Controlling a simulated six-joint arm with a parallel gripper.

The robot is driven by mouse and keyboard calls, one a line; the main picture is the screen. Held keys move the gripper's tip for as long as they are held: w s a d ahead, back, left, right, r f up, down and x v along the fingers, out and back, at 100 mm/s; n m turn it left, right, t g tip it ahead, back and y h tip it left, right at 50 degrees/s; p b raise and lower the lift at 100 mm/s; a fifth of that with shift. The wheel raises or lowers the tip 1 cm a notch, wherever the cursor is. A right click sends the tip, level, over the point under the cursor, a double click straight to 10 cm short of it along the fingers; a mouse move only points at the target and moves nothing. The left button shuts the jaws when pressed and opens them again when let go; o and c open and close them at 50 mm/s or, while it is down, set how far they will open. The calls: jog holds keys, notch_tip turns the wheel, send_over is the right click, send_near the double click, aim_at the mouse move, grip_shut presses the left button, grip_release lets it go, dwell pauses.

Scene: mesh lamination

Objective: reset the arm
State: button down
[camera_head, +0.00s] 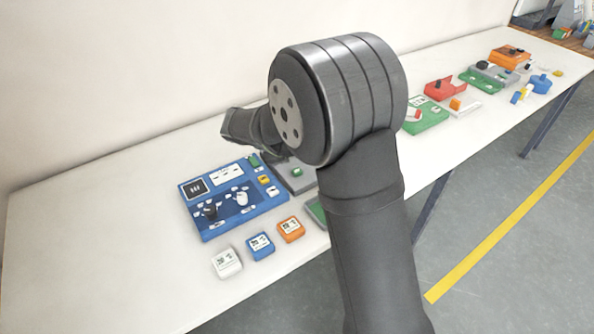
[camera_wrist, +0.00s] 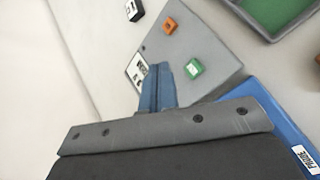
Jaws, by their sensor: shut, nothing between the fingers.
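My gripper (camera_wrist: 157,72) shows in the wrist view as closed blue fingers, with nothing held between them. I cannot tell the height above the plate. In the head view my arm is bent across the middle of the picture above the table (camera_head: 110,215), and the fingers are not visible there.
A blue board (camera_head: 237,222) with dials lies left of my arm. White (camera_head: 226,263), blue (camera_head: 260,245) and orange (camera_head: 291,229) blocks lie before it. Red (camera_head: 445,89) and green (camera_head: 428,118) trays stand farther right. The table's left end is clear.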

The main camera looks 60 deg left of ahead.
jog(key=shift+f, duration=0.1)
dwell(0.3)
jog(key=shift+f, duration=0.65)
notch_tip(320, 180, up, 5)
jog(key=shift+r, duration=0.15)
